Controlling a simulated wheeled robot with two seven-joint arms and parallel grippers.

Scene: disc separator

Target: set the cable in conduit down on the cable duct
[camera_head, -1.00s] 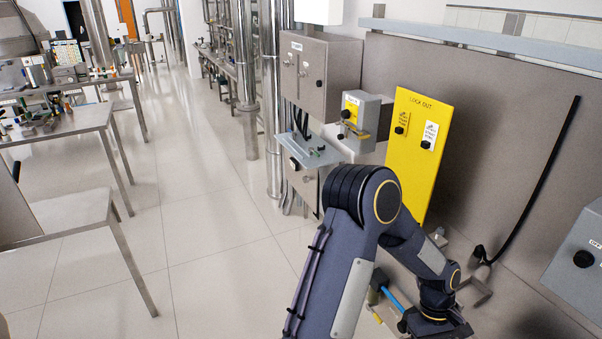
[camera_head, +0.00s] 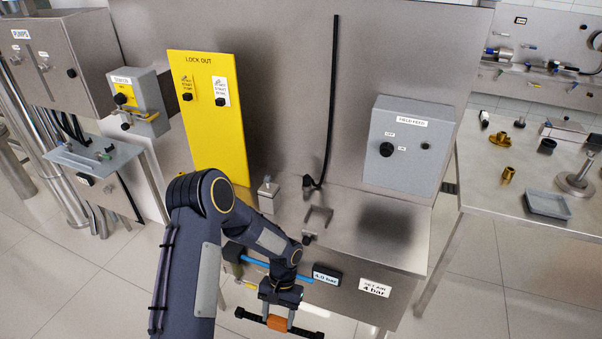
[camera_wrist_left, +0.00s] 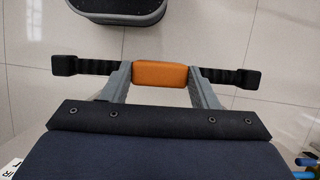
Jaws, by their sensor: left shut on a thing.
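The cable in conduit (camera_head: 249,316) is a short black ribbed bar with black blocks at its ends and an orange middle (camera_wrist_left: 160,75). My left gripper (camera_head: 278,322) is shut on its orange middle. It holds the bar in the air, low in front of the steel bench; the wrist view shows floor beneath. In the wrist view the left gripper (camera_wrist_left: 161,82) has one finger on each side of the orange part, with the ribbed ends sticking out left and right. I cannot tell which thing is the cable duct. My right gripper is not in view.
The steel bench (camera_head: 345,225) carries a small open bracket (camera_head: 318,217), a black upright cable (camera_head: 331,100) and a grey FIELD FEED box (camera_head: 408,150). A yellow LOCK OUT board (camera_head: 207,125) stands at left. A blue-handled tool (camera_head: 254,262) hangs at the bench front. A table (camera_head: 490,195) with parts stands right.

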